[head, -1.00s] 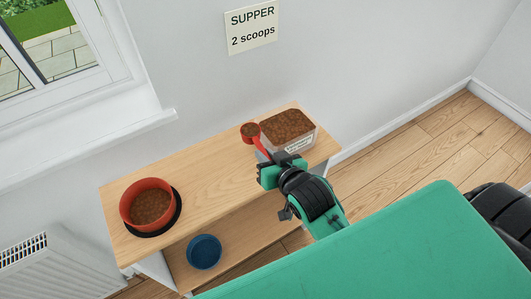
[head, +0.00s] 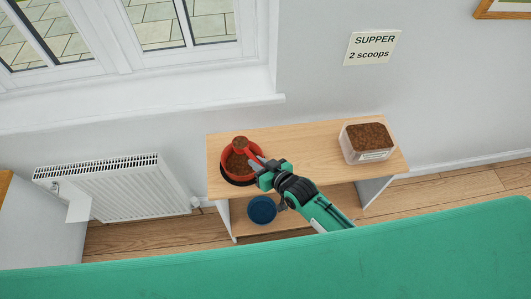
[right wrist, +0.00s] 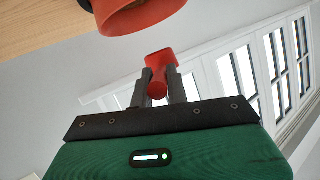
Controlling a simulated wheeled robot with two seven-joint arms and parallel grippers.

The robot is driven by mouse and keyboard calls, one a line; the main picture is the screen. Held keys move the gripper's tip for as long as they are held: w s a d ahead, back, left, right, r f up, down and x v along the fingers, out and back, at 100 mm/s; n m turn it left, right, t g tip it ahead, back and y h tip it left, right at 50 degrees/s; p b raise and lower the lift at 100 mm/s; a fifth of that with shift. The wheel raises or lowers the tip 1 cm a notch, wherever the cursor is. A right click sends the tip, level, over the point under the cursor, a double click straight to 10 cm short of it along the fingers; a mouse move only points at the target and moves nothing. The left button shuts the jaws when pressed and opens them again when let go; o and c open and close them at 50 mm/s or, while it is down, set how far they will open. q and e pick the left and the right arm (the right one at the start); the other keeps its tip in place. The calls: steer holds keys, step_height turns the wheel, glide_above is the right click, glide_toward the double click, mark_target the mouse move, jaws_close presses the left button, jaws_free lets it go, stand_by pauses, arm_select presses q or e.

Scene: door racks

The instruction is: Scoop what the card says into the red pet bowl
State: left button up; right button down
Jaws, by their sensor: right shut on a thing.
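The card (head: 372,48) on the wall reads "SUPPER 2 scoops". The red pet bowl (head: 231,177) stands at the left end of the wooden shelf unit with brown food in it. My right gripper (head: 262,169) is shut on the handle of the red scoop (head: 241,145). The scoop's cup holds brown food and is over the bowl, roughly level. In the right wrist view the red handle (right wrist: 158,66) sits between the fingers, and an orange-red rounded rim shows at the top. The clear food tub (head: 367,143) stands at the right end, full of brown food. My left gripper is out of view.
A blue bowl (head: 262,210) stands on the lower shelf. The shelf top (head: 306,146) is clear between the red bowl and the tub. A radiator (head: 115,190) is on the wall to the left, below the window.

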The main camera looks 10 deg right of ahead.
steer(key=shift+a+f, duration=0.1)
steer(key=shift+f, duration=0.15)
arm_select(q)
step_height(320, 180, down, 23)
steer(key=b, duration=2.3)
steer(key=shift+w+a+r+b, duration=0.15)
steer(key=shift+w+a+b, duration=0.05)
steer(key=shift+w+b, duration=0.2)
arm_select(e)
step_height(320, 180, down, 3)
steer(key=m+t+y, duration=0.1)
steer(key=m, duration=0.8)
steer(key=m+t+y, duration=0.1)
steer(key=m+y, duration=0.1)
steer(key=m, duration=0.7)
steer(key=m+t+y, duration=0.2)
steer(key=m, duration=0.7)
